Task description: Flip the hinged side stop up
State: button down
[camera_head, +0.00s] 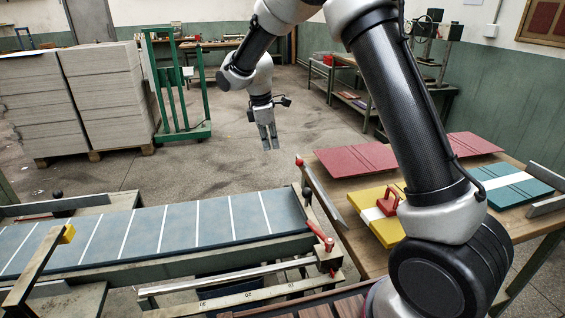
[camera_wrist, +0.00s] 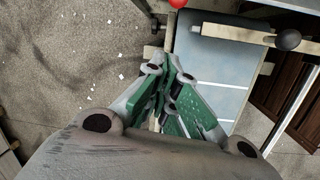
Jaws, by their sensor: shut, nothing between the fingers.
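The feeder's blue, white-striped strip (camera_head: 172,228) lies in front of me; it also shows in the wrist view (camera_wrist: 222,65). At its right end is a slanted grey bar (camera_head: 325,192) with a red ball (camera_head: 299,161) at its far end. A red lever (camera_head: 320,233) stands at the near right corner. I cannot tell which part is the side stop. My gripper (camera_head: 270,147) is shut and empty, pointing down beyond the feeder's far edge, apart from these parts.
A table (camera_head: 350,183) at the right holds red, yellow and teal covers. Grey board stacks (camera_head: 110,95) and a green trolley (camera_head: 180,133) stand behind at the left.

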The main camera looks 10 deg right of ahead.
dwell(0.3)
jog(key=d+f, duration=0.5)
jog(key=f, duration=0.3)
jog(key=shift+d, duration=0.15)
jog(key=shift+s, duration=0.1)
dwell(0.3)
jog(key=shift+d+r, duration=0.1)
